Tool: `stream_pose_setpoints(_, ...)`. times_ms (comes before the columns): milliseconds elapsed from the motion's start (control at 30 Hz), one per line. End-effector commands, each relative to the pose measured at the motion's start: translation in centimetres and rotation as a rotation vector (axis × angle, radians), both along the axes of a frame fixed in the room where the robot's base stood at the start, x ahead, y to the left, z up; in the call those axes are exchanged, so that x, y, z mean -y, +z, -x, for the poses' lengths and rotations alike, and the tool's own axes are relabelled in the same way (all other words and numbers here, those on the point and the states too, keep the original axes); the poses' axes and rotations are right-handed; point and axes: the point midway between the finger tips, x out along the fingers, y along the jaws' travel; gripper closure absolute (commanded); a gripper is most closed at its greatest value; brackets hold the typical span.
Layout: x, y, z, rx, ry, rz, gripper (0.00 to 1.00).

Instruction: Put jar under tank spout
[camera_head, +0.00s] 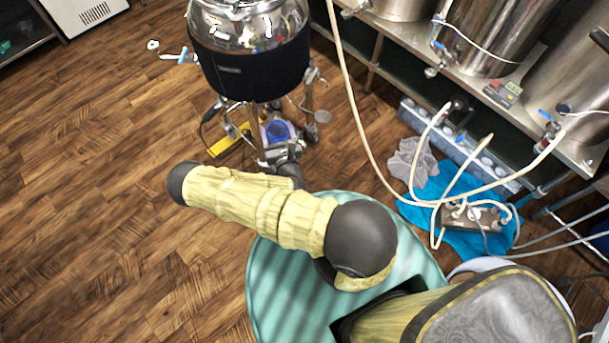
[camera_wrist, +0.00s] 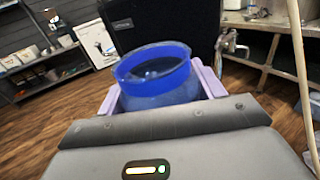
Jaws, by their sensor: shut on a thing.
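A blue jar (camera_head: 279,130) shows beyond my wrist in the head view. In the wrist view the jar (camera_wrist: 155,72) has an open round mouth and a deep blue rim. My gripper (camera_head: 277,136) is shut on it, with a pale purple finger on each side. The tank (camera_head: 250,65), with a black jacket and a shiny metal top, stands on legs at the top centre. A spout with a blue handle (camera_head: 178,56) sticks out on its left, and a metal tap (camera_head: 312,74) is on its right. The jar appears low near the tank's legs; its exact height is unclear.
A yellow object (camera_head: 229,140) lies on the floor beside the tank's legs. Steel vessels (camera_head: 490,35) stand on a bench at right. A cream hose (camera_head: 350,100) runs down to a pump (camera_head: 470,217) on a blue cloth (camera_head: 435,190). The wooden floor (camera_head: 90,180) at left is clear.

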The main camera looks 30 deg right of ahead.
Motion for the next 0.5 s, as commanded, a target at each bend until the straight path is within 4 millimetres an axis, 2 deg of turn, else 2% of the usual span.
stream_pose_setpoints(33,0.2,-2.6,-0.2,0.001,-0.01,-0.002,0.61)
stream_pose_setpoints(500,2.1,-14.7,-1.2,0.002,-0.107,-0.002,0.61)
